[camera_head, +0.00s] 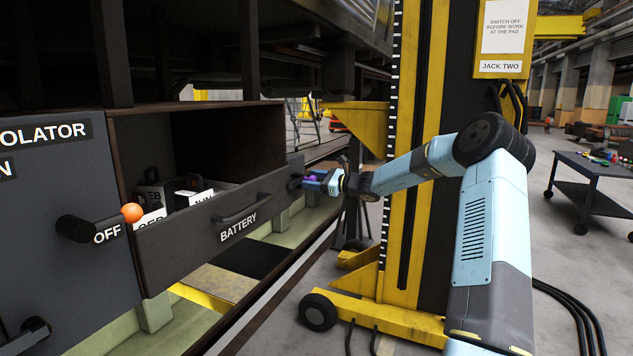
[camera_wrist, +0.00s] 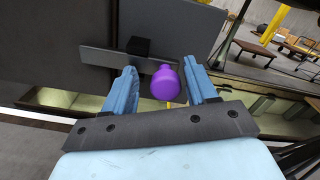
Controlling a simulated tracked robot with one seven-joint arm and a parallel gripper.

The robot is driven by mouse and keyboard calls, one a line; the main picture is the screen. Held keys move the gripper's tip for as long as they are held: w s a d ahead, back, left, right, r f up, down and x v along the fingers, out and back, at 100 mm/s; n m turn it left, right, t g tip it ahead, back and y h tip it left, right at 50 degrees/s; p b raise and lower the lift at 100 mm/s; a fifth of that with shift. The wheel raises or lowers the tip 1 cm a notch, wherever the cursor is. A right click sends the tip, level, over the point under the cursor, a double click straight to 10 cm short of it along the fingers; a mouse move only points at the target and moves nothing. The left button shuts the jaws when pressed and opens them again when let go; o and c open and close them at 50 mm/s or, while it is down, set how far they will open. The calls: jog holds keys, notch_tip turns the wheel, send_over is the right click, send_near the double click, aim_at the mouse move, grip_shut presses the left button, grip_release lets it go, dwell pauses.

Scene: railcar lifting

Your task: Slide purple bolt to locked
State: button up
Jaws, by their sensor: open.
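The purple bolt (camera_head: 311,177) shows as a small round knob at the right end of the battery drawer front in the head view, partly covered by my fingers. In the wrist view the purple knob (camera_wrist: 166,83) is large and sits between the two blue fingers. My gripper (camera_wrist: 161,76) is open around the knob, with a gap visible on each side. In the head view my gripper (camera_head: 318,181) reaches in from the right. The bolt's plate and any locked marking are hidden or too small to read.
The dark drawer labelled BATTERY (camera_head: 190,238) stands out from its housing, with labelled items inside. An isolator handle with an orange knob (camera_head: 132,212) is at left, by OFF. A yellow jack column (camera_head: 425,60) stands just behind my arm. A wheeled table (camera_head: 595,165) is at far right.

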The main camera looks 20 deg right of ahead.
jog(key=v, duration=1.3)
jog(key=shift+s+d, duration=0.25)
jog(key=shift+f, duration=0.1)
jog(key=s+a+r+n+g+h, duration=0.1)
jog(key=s+a+n+g+h, duration=0.6)
jog(key=s+a+n, duration=0.9)
jog(key=s+r+n+h, duration=0.2)
jog(key=s+h, duration=0.1)
jog(key=s, duration=1.3)
jog(key=s+d+r+n+t+h, duration=0.1)
jog(key=s+n+h, duration=0.2)
jog(key=s, duration=1.4)
jog(key=shift+s+r+n+h, duration=0.3)
jog(key=shift+r+h, duration=0.1)
jog(key=shift+d, duration=0.1)
